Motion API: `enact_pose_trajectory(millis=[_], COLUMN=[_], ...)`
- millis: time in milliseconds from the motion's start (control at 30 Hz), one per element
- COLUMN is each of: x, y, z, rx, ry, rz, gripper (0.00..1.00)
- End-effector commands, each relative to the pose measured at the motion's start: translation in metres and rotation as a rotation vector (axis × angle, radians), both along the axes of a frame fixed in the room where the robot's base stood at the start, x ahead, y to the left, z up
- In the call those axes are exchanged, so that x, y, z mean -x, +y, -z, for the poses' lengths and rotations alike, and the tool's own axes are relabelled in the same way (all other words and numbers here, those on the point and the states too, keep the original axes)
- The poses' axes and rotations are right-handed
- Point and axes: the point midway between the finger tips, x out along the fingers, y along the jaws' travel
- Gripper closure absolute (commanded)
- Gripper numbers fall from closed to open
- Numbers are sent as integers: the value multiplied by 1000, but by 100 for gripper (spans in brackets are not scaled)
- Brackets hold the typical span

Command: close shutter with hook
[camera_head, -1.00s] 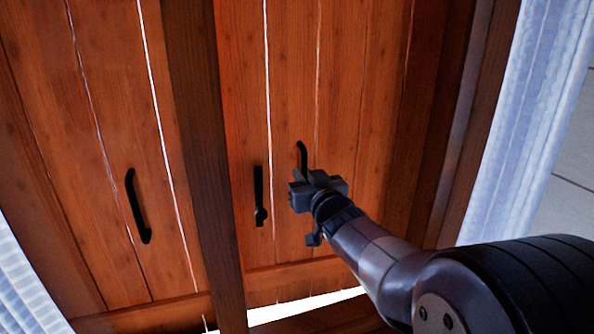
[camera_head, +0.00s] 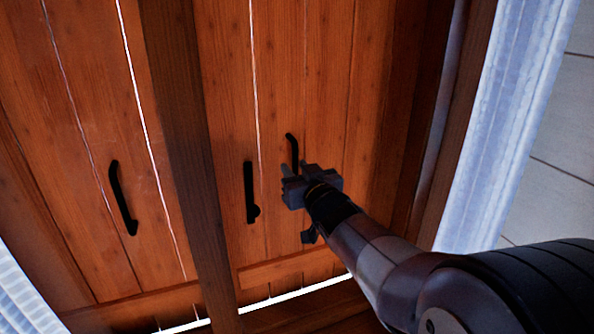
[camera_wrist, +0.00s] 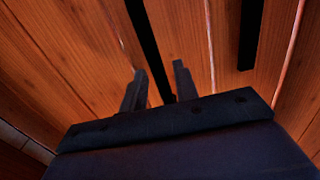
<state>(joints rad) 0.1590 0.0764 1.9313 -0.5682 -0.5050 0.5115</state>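The wooden shutter has a left panel (camera_head: 75,130) and a right panel (camera_head: 335,100) either side of a dark upright post (camera_head: 180,110). The right panel carries a curved black handle (camera_head: 293,148) and, left of it, a straight black hook (camera_head: 250,190) hanging down with a knob near its low end. My gripper (camera_head: 291,170) is at the lower part of the handle. In the wrist view my fingers (camera_wrist: 158,85) stand apart with the dark handle (camera_wrist: 148,40) between them; contact cannot be told. The hook also shows there as a black bar (camera_wrist: 250,35), clear of the fingers.
The left panel has its own black handle (camera_head: 123,198). A thin bright gap (camera_head: 298,292) shows under the right panel. Pale curtains hang at the right (camera_head: 505,120) and lower left (camera_head: 25,295), with a light wall (camera_head: 555,150) beyond the right one.

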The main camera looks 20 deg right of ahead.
Motion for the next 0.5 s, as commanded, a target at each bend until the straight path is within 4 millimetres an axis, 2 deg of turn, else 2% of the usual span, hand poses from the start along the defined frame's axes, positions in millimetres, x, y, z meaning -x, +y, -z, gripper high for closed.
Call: enact_pose_trajectory(millis=[233, 500], x=[17, 63], y=[-2, -8], z=[-1, -2], rx=[1, 2], ry=[-2, -2], rz=[1, 4], gripper=[71, 71])
